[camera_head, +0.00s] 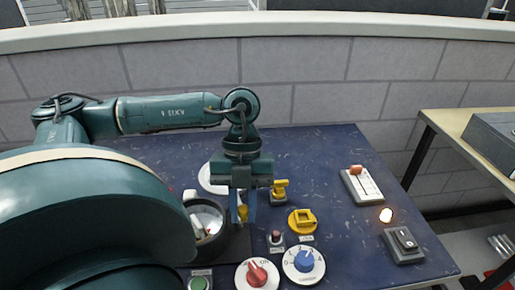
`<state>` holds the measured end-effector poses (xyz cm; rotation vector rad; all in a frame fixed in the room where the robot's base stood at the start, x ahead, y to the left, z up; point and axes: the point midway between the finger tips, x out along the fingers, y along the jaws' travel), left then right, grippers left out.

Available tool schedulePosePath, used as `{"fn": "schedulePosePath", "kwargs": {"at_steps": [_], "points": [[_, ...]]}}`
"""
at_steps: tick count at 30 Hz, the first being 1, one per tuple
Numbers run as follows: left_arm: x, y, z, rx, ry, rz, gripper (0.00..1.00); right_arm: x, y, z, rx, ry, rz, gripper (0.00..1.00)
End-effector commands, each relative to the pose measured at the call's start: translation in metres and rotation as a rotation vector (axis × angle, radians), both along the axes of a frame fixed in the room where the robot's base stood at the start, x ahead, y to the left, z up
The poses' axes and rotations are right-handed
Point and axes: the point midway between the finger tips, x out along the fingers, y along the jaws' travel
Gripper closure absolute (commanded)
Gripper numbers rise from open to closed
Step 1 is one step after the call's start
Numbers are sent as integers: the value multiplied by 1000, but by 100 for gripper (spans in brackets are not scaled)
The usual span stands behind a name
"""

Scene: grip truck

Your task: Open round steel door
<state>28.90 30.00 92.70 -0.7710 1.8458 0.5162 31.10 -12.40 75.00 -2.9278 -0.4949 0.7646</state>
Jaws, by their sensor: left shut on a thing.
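A round steel fitting (209,240) with a grey rim and a pale inside stands at the left of the dark blue panel. My arm partly hides it. My left gripper (243,213) points down just right of this rim. It is shut on a small yellow piece (243,212), which looks like a handle. I cannot tell how the yellow piece joins the round steel fitting, or how far the door stands open. My right gripper is not in view.
The blue panel (340,150) also carries a yellow lever (280,188), a yellow ring-like part (302,221), red (258,274) and blue (304,262) dials, a slider box (361,184), a lit lamp (386,215) and a rocker switch (404,241). A brick wall (320,75) stands behind.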

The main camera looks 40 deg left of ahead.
Motion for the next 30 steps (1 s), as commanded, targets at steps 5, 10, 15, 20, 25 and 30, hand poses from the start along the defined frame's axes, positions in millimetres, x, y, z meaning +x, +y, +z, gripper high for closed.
{"fn": "schedulePosePath", "kwargs": {"at_steps": [5,10,15,20,25,30], "points": [[-3,4,1,1,-4,-10,100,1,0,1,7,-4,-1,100],[-3,4,1,0,-5,-11,100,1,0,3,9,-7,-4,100],[-3,4,1,0,-4,-11,100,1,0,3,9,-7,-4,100],[-3,4,1,0,-4,-11,70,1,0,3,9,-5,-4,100],[-3,4,1,0,-3,-11,59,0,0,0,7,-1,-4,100],[-4,3,0,0,-2,-11,59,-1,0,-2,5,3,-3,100]]}}
